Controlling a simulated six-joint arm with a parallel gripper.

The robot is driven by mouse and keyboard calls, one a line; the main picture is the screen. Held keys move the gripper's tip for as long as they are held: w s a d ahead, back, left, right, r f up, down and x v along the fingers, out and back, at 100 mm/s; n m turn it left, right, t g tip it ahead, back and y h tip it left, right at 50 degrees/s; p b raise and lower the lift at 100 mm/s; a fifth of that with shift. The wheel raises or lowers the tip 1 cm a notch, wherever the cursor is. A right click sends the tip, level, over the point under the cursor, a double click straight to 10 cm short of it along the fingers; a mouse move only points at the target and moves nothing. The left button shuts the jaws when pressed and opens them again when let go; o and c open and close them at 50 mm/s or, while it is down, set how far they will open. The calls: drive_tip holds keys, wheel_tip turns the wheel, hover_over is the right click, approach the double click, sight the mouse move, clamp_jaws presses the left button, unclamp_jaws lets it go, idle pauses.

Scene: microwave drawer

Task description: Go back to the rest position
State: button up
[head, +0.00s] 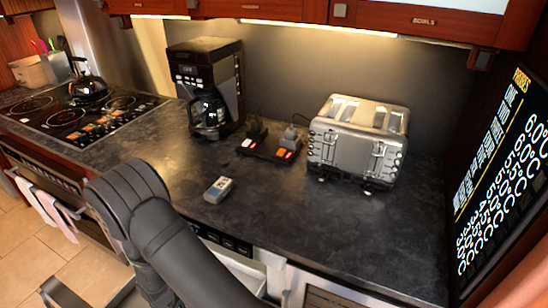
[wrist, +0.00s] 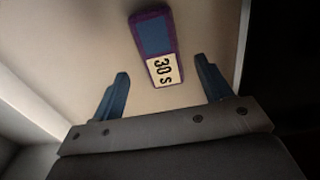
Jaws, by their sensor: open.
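In the wrist view my gripper (wrist: 161,66) is open, its two blue fingers spread apart with nothing held. A purple-edged block (wrist: 154,45) with a blue part and a pale label reading "30 s" lies on a pale surface beyond and between the fingers. The pale surface (wrist: 95,55) looks like the floor of an open drawer, with walls at its sides. In the head view my dark arm reaches down at the front of the counter, and my gripper is hidden. Part of the white open drawer (head: 240,268) shows beside the arm.
A small grey block (head: 218,189) lies on the dark counter (head: 290,215). A silver toaster (head: 357,142), a coffee maker (head: 207,88) and a dark tray with small blocks (head: 268,149) stand farther back. A stove (head: 80,115) is at left, a temperature board (head: 500,165) at right.

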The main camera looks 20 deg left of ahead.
wheel_tip(320, 180, down, 4)
drive_tip(key=shift+f, duration=0.15)
drive_tip(key=shift+a+r, duration=0.1)
drive_tip(key=shift+r, duration=0.25)
drive_tip(key=r, duration=0.4)
drive_tip(key=shift+w+d, duration=0.15)
drive_tip(key=shift+d, duration=0.05)
drive_tip(key=w+d+r, duration=0.7)
drive_tip(key=w+d, duration=0.1)
drive_tip(key=w, duration=0.1)
drive_tip(key=w+a+r+n, duration=0.3)
drive_tip(key=a+r+n, duration=0.2)
drive_tip(key=a+r, duration=0.8)
drive_tip(key=w+a+r+n, duration=0.1)
drive_tip(key=a+r, duration=0.1)
drive_tip(key=r, duration=0.6)
drive_tip(key=w+a+r+n, duration=0.1)
drive_tip(key=a+r+n, duration=0.1)
drive_tip(key=r, duration=0.6)
drive_tip(key=shift+w+a+r, duration=0.15)
drive_tip(key=shift+a+r, duration=0.05)
drive_tip(key=shift+a, duration=0.2)
drive_tip(key=shift+o, duration=0.4)
